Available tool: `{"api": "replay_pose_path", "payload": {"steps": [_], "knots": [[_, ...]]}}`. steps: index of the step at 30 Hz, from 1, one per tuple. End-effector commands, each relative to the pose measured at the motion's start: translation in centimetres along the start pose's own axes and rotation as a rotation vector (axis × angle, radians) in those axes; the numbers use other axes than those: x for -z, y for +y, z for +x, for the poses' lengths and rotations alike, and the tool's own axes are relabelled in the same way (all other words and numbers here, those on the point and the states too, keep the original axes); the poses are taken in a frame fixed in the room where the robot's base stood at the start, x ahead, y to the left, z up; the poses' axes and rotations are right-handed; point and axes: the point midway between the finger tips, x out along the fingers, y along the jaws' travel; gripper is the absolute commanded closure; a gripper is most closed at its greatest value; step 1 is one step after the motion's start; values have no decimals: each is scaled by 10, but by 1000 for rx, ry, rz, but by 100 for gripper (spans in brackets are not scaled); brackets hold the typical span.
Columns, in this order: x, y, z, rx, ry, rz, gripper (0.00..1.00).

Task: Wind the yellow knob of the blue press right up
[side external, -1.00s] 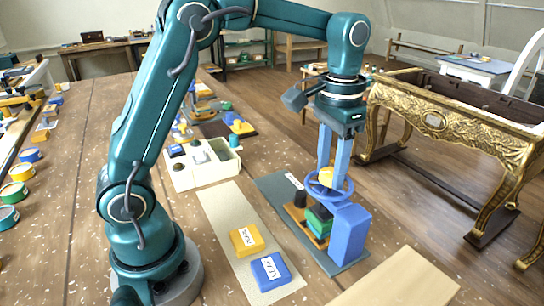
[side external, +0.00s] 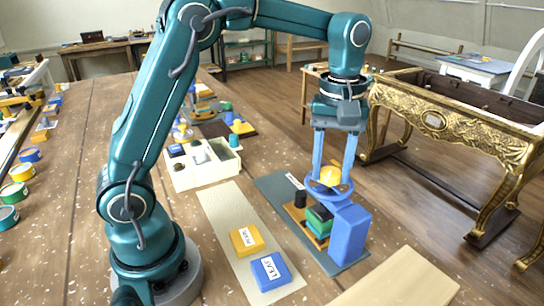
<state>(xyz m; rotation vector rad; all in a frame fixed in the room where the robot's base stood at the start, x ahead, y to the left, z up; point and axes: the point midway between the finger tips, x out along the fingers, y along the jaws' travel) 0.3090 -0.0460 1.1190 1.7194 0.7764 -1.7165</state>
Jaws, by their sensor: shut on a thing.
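The blue press (side external: 349,235) stands on a grey mat (side external: 277,190) at the right of the bench. Its blue handwheel ring (side external: 342,194) is at the top, with the yellow knob (side external: 330,176) above it. My gripper (side external: 331,172) points straight down, its two blue fingers on either side of the yellow knob, shut on it. Under the wheel are a green block (side external: 319,214) and a dark layer on an orange-brown base (side external: 296,216). A black knob-like piece (side external: 300,198) stands on the base.
A yellow block (side external: 246,240) and a blue block (side external: 270,270), both labelled, lie on a cream strip (side external: 226,208) left of the press. A white compartment tray (side external: 203,171) stands behind them. A pale board (side external: 400,280) lies in front.

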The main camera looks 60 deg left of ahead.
Motion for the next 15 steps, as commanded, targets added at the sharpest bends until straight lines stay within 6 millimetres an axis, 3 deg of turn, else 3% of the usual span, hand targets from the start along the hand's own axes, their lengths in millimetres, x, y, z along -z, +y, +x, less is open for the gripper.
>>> {"api": "replay_pose_path", "payload": {"steps": [15], "knots": [[-1, 0, 3, 11, -6, -487, 100]]}}
